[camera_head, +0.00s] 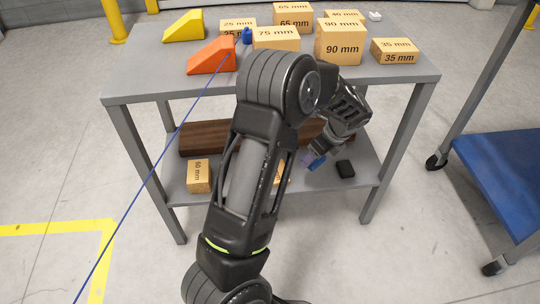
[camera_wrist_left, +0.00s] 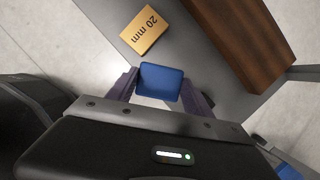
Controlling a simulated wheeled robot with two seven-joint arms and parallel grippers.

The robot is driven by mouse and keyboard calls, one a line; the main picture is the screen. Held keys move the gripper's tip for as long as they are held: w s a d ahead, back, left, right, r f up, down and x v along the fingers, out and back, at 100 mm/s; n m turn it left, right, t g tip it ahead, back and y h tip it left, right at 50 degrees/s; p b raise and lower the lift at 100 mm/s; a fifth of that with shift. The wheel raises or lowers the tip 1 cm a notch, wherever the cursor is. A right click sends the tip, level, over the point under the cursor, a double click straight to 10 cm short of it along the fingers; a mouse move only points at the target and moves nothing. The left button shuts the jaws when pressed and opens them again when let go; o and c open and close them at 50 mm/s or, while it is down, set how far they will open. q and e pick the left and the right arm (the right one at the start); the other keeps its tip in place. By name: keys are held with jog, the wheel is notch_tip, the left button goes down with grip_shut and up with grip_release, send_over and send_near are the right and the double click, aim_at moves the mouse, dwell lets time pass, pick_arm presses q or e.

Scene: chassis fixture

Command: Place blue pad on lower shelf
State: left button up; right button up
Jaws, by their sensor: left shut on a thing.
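The blue pad (camera_wrist_left: 160,82) is held between the two fingers of my left gripper (camera_wrist_left: 160,92) in the left wrist view. In the head view a small part of the blue pad (camera_head: 317,163) shows at the tip of my left gripper (camera_head: 312,157). The gripper reaches under the table top, over the right part of the lower shelf (camera_head: 335,186), which also shows in the left wrist view (camera_wrist_left: 190,40). I cannot tell whether the pad touches the shelf. My right gripper is not in view.
The table top (camera_head: 150,82) holds orange (camera_head: 212,56) and yellow wedges and several blocks. A blue cart (camera_head: 505,165) stands at right.

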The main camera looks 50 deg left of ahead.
pick_arm(q)
jog(key=w+m+t, duration=0.1)
jog(key=m, duration=0.1)
jog(key=w+f+m, duration=0.1)
jog(key=w+m, duration=0.1)
jog(key=m, duration=0.1)
jog(key=w+a+m+t, duration=0.1)
jog(key=w+m, duration=0.1)
jog(key=shift+a+f+t, duration=0.1)
jog(key=shift+f+t, duration=0.2)
jog(key=shift+h, duration=0.3)
jog(key=b, duration=0.2)
send_over(317, 172)
jog(key=d, duration=0.1)
jog(key=shift+s+f, duration=0.25)
jog(key=shift+f, duration=1)
jog(key=shift+s+f, duration=0.2)
jog(key=shift+f, duration=1)
notch_tip(317, 172, down, 5)
jog(key=b, duration=0.3)
jog(key=shift+f, duration=0.1)
